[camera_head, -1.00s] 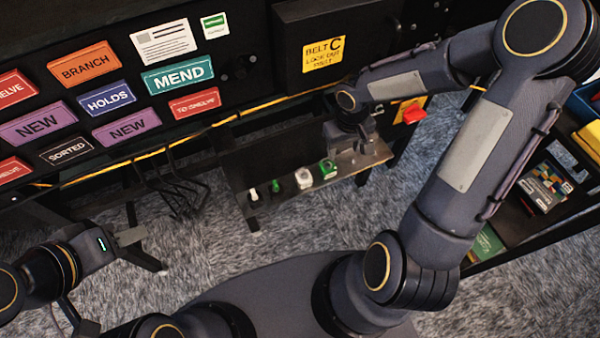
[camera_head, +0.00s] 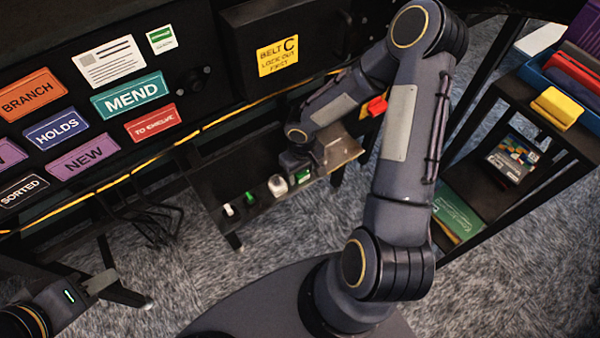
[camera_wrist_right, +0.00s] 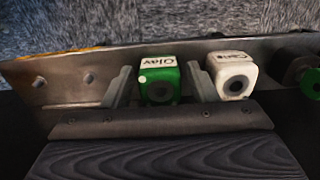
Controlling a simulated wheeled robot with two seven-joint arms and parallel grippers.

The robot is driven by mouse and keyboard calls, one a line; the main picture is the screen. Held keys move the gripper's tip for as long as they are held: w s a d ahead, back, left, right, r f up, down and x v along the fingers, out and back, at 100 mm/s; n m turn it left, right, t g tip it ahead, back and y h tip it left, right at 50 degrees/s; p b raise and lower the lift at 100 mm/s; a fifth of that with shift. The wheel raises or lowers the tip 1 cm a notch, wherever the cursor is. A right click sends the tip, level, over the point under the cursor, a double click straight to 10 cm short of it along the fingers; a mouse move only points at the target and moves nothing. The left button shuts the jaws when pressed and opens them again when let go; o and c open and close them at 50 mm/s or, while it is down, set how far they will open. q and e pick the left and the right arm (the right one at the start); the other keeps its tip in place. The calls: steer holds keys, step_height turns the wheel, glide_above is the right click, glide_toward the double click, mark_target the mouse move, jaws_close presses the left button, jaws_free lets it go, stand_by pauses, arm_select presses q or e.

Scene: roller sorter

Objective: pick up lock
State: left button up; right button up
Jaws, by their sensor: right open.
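A green lock with a white top lettered "Olav" (camera_wrist_right: 158,84) stands on a narrow ledge. In the right wrist view it is between the two fingers of my right gripper (camera_wrist_right: 163,92), which is open, with the left finger close beside it. In the head view the green lock (camera_head: 303,174) shows just below my right gripper (camera_head: 302,163), partly hidden. A white lock (camera_wrist_right: 232,75) stands right of it in the wrist view, outside the right finger; it also shows in the head view (camera_head: 278,186). My left gripper (camera_head: 100,282) is low at the left, away from the ledge.
A red-and-yellow switch (camera_head: 376,107) is above right. A rack with a blue bin (camera_head: 537,76) stands at the right. Carpet lies below.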

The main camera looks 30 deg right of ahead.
mark_target(302, 173)
steer(key=c, duration=0.8)
steer(key=shift+r, duration=0.1)
steer(key=shift+r, duration=0.55)
steer(key=shift+c, duration=0.2)
steer(key=r, duration=0.2)
steer(key=shift+s+r, duration=0.2)
steer(key=shift+r, duration=0.15)
steer(key=s+a+r+p, duration=0.4)
steer(key=s+a+r, duration=0.1)
steer(key=s+r, duration=0.7)
steer(key=shift+s+a+r+p, duration=0.25)
steer(key=shift+r+p, duration=0.1)
steer(key=shift+r, duration=0.45)
